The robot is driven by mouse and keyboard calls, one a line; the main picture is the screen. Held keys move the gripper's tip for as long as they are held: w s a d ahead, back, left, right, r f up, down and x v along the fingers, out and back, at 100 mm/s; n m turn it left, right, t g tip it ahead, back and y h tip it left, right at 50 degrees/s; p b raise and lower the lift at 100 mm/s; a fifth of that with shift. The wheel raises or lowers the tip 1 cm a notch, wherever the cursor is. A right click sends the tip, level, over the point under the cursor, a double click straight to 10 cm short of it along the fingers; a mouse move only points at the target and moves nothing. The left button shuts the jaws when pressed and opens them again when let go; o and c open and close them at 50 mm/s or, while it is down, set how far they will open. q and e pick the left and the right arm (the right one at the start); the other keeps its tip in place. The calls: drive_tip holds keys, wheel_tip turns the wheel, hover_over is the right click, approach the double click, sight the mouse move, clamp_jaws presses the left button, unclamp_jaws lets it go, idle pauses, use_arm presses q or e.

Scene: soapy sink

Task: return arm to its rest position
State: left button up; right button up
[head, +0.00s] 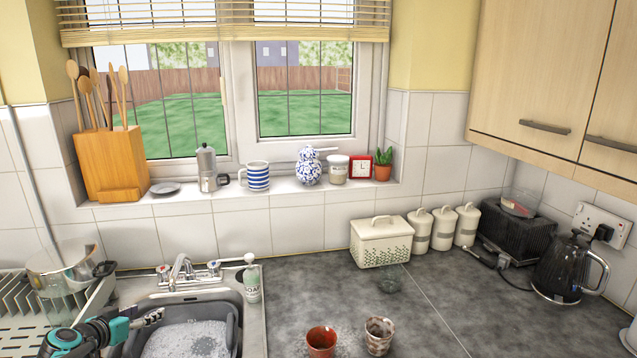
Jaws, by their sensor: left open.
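My left gripper (150,318) is at the lower left in the head view, with its arm coming in from the left edge. It is open and nothing shows between its fingers. It is over the left rim of the grey basin (236,312), which stands in the sink and holds whitish suds (188,341). My right gripper is not in view.
A tap (181,270) and a soap bottle (252,281) stand behind and beside the basin. A steel pot (60,268) sits at the left. A red cup (321,341) and a speckled cup (379,336) stand on the worktop.

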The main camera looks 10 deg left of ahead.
use_arm(q)
drive_tip(key=s+d+r+g+h, duration=0.15)
drive_tip(key=s+d, duration=0.25)
drive_tip(key=d, duration=0.8)
drive_tip(key=s+d+g, duration=0.2)
drive_tip(key=s+d, duration=0.2)
drive_tip(key=d, duration=0.9)
drive_tip(key=s+d+f+g+y, duration=0.1)
drive_tip(key=s+d+f, duration=0.1)
drive_tip(key=s+d, duration=0.3)
drive_tip(key=s+d+f+g, duration=0.1)
drive_tip(key=s+d+f, duration=0.2)
drive_tip(key=s, duration=0.8)
drive_tip(key=shift+s+d+y, duration=0.15)
drive_tip(key=shift+d+y, duration=0.2)
drive_tip(key=shift+d, duration=0.85)
